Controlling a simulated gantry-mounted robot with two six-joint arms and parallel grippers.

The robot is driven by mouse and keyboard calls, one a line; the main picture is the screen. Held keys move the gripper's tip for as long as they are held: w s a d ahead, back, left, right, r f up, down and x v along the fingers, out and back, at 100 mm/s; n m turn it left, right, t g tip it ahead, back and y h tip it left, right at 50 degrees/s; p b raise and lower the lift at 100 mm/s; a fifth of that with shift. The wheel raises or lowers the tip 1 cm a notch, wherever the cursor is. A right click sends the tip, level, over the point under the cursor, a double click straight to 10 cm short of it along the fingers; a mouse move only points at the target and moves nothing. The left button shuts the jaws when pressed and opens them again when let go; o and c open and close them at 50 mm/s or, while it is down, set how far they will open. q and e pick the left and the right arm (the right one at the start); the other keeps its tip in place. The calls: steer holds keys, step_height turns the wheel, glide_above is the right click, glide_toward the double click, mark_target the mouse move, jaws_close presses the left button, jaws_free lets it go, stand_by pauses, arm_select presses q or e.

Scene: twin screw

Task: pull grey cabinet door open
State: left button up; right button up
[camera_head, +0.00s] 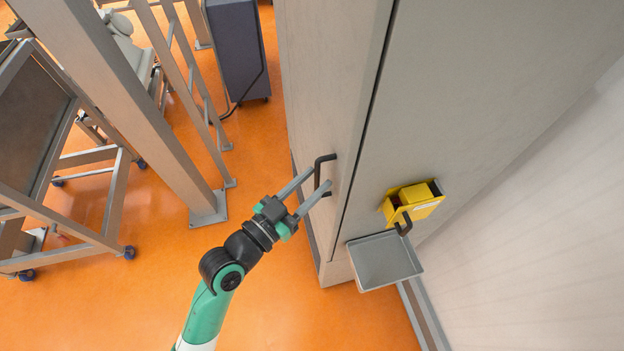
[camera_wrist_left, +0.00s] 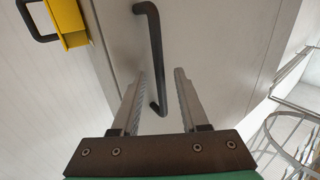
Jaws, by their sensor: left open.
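The grey cabinet door (camera_head: 330,80) stands in the upper middle of the head view and looks closed, with a thin dark seam along its right edge. In the left wrist view the handle (camera_wrist_left: 155,45) runs down between the fingertips (camera_wrist_left: 160,73), one finger on each side. I cannot tell whether either finger touches it. My right gripper is not in view.
A yellow box (camera_head: 413,203) and a grey tray (camera_head: 384,261) are on the panel right of the seam, with a black handle (camera_head: 404,225) between them. A metal post (camera_head: 130,110) and wheeled frames stand left. Orange floor (camera_head: 290,310) is clear in front.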

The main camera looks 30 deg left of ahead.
arm_select(q)
jaws_close()
stand_by(1.4)
